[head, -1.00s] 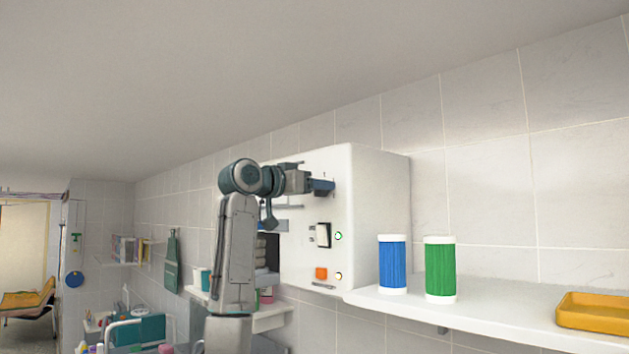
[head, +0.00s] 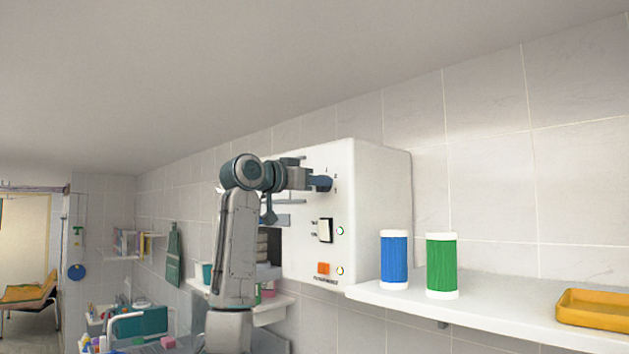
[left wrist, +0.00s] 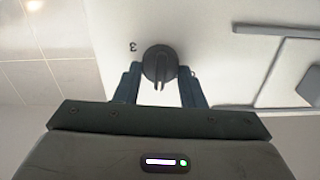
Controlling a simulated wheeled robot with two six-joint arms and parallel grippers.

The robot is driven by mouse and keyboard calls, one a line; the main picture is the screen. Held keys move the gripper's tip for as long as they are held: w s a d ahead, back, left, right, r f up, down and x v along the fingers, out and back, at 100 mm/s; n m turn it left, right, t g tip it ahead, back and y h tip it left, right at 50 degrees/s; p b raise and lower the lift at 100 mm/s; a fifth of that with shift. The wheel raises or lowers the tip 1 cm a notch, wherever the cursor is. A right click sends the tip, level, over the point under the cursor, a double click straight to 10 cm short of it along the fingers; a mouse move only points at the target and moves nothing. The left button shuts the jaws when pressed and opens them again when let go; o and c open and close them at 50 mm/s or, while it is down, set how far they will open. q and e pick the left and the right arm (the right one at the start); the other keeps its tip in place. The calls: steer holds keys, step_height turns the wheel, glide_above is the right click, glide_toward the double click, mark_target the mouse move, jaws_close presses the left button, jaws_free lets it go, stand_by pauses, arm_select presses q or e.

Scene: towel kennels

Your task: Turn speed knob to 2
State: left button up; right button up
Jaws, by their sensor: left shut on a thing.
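The speed knob (left wrist: 160,64) is a round dark knob with a raised grip bar on the front of the white machine (head: 380,205). In the left wrist view it sits between the two fingers of my left gripper (left wrist: 160,82), which is shut on it. A printed 3 shows beside the knob. In the head view my left gripper (head: 318,183) reaches the upper part of the machine's front and hides most of the knob. Small marks show around it, too small to read. My right gripper is in neither view.
Below the knob are a white rocker switch (head: 326,230), an orange button (head: 323,268) and two small lamps. A blue canister (head: 394,260) and a green canister (head: 441,265) stand on the white shelf (head: 500,307) at the right, with a yellow tray (head: 594,309) farther right.

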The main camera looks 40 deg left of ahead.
arm_select(q)
steer(key=m+p, duration=0.3)
steer(key=m, duration=0.2)
steer(key=m+p, duration=0.3)
steer(key=m, duration=0.2)
steer(key=shift+d+f+m, duration=0.1)
steer(key=shift+d+m, duration=0.1)
steer(key=shift+m, duration=0.1)
stand_by(0.5)
steer(key=o, duration=1)
steer(key=s+b, duration=0.1)
steer(key=s, duration=0.2)
steer(key=s+b, duration=0.2)
steer(key=s, duration=0.2)
steer(key=s+a+b, duration=0.1)
steer(key=s+b, duration=0.1)
steer(key=s, duration=0.1)
steer(key=shift+s, duration=0.35)
